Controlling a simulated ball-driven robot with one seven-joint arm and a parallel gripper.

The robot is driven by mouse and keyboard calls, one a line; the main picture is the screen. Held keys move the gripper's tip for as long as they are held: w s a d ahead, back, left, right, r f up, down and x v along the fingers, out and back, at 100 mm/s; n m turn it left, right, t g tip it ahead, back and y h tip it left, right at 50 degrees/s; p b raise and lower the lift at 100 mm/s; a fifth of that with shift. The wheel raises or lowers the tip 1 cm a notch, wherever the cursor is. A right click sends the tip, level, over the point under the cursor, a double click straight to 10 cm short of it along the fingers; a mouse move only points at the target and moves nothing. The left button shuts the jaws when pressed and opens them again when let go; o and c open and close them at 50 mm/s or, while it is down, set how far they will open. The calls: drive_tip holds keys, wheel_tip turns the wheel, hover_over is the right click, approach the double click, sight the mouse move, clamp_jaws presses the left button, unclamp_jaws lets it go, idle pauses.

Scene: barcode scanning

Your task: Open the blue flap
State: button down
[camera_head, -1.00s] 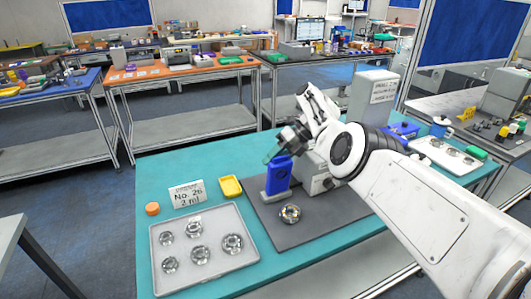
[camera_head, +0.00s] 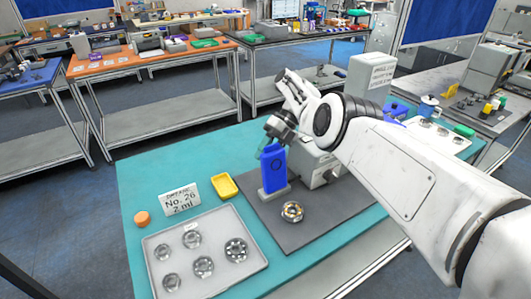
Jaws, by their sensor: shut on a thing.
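The blue flap (camera_head: 273,171) stands upright on a grey base at the front of a grey machine (camera_head: 318,160) on the dark mat. My gripper (camera_head: 266,148) is at the top edge of the flap, coming from behind and above. Its fingertips are small in the picture and partly hidden by the flap and my wrist. It appears shut on the top of the blue flap. A metal ring-shaped part (camera_head: 292,211) lies on the mat in front of the flap.
A grey tray (camera_head: 162,239) with several metal ring parts lies at the front left. A sign reading No. 26 (camera_head: 179,198), a yellow dish (camera_head: 224,186) and an orange cap (camera_head: 142,219) stand nearby. A white box (camera_head: 368,78) stands behind my arm. The teal table's left back is clear.

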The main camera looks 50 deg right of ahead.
drive_tip(key=shift+f, duration=0.1)
drive_tip(key=c, duration=0.8)
unclamp_jaws()
